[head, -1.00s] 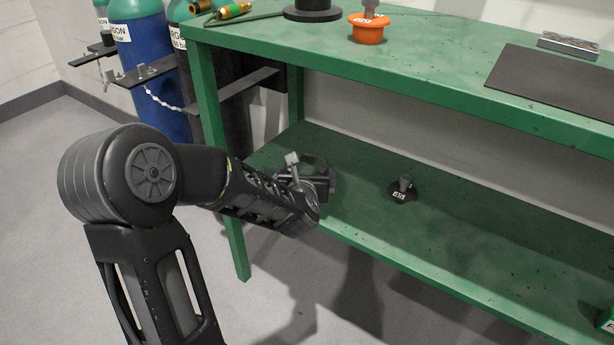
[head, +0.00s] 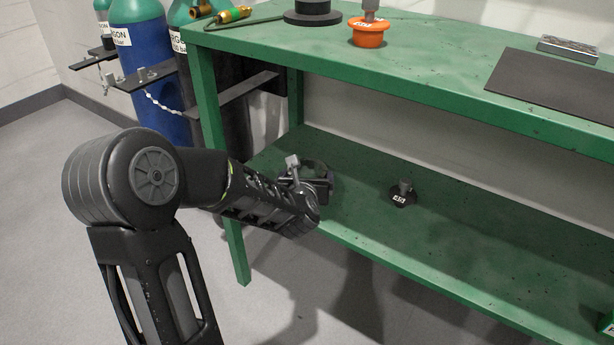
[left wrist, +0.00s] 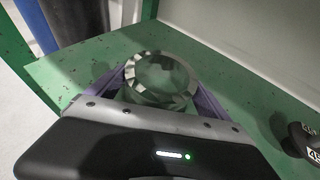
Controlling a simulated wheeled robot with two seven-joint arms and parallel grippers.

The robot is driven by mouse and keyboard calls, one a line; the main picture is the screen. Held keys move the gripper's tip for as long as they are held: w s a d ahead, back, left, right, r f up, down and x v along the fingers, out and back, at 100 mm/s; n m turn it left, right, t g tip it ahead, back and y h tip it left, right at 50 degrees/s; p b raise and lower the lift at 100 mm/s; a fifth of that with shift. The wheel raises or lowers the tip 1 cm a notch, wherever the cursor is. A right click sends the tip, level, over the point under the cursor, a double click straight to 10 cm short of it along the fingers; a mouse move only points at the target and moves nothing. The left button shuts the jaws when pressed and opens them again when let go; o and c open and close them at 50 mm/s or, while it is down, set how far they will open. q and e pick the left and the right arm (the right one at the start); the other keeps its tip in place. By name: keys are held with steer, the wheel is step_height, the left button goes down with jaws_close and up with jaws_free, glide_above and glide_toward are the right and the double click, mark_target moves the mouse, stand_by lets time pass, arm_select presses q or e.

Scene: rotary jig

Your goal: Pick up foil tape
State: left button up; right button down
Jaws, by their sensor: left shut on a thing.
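The foil tape (left wrist: 138,68) is a roll with a shiny silver-grey rim, between the purple fingers of my left gripper (left wrist: 162,82) in the left wrist view. The fingers are shut on it from both sides. My right gripper is not in view.
The green bench has a lower shelf (head: 455,235) and a top (head: 440,65) above my gripper. A dark knobbed piece (head: 403,195) stands on the shelf to the right. A green leg (head: 222,170) and gas cylinders (head: 150,60) are at the left.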

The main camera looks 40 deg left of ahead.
arm_select(q)
steer(key=c, duration=0.7)
steer(key=shift+r, duration=0.1)
steer(key=shift+c, duration=0.2)
step_height(320, 180, up, 10)
steer(key=p, duration=0.4)
steer(key=shift+p, duration=0.4)
